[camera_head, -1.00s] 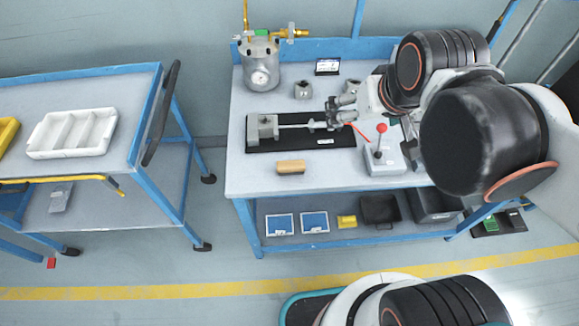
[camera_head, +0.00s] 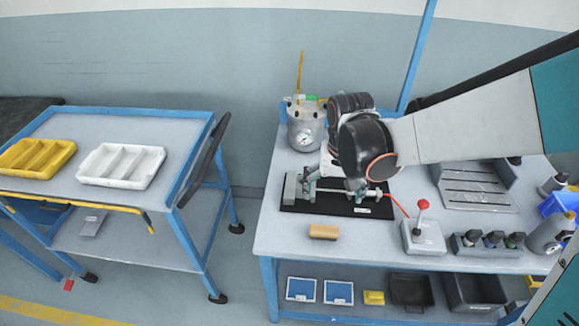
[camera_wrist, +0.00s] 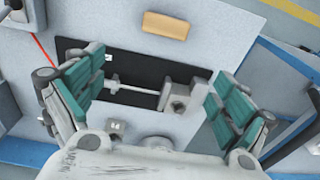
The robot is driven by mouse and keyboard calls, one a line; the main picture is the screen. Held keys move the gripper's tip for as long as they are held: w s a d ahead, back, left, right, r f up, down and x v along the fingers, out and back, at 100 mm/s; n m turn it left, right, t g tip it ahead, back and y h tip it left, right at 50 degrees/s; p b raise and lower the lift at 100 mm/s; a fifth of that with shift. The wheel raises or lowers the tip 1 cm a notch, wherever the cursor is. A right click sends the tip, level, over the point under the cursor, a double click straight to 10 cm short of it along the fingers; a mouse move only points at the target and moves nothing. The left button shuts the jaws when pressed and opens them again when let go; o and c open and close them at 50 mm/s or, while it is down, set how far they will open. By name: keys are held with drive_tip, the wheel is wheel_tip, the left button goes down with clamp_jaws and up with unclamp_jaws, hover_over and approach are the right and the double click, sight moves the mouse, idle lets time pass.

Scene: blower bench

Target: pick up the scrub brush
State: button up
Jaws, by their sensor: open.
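The scrub brush, seen as a small tan block (camera_head: 323,231), lies flat near the front left edge of the bench. Its bristles cannot be made out. It also shows at the top of the wrist view (camera_wrist: 167,25), beyond the black plate. My gripper (camera_head: 333,188) is open and empty, pointing down over the black plate with the metal clamp fixture, behind the brush. In the wrist view its teal-padded fingers (camera_wrist: 158,78) are spread wide to either side of the fixture, apart from the brush.
The black plate (camera_head: 297,206) carries the grey fixture (camera_wrist: 180,98) and rod. A joystick box (camera_head: 423,236) with a red knob stands right of the brush. A gauge canister (camera_head: 304,127) stands behind. A cart with a white tray (camera_head: 122,166) is at left. The bench around the brush is clear.

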sight(324, 229)
drive_tip(key=shift+g, duration=0.4)
drive_tip(key=f+b, duration=0.1)
drive_tip(key=f, duration=0.2)
drive_tip(key=s+f+b, duration=0.1)
drive_tip(key=f, duration=0.3)
drive_tip(key=f+b, duration=0.1)
drive_tip(key=f, duration=0.2)
drive_tip(key=shift+s+a+f, duration=0.3)
drive_tip(key=shift+a, duration=0.05)
wheel_tip(324, 229, down, 5)
drive_tip(key=b, duration=0.2)
drive_tip(key=shift+r+b, duration=0.1)
drive_tip(key=shift+b, duration=0.25)
drive_tip(key=c, duration=1.3)
drive_tip(key=shift+r, duration=0.2)
wheel_tip(324, 229, up, 20)
drive_tip(key=p, duration=0.7)
drive_tip(key=shift+f, duration=0.1)
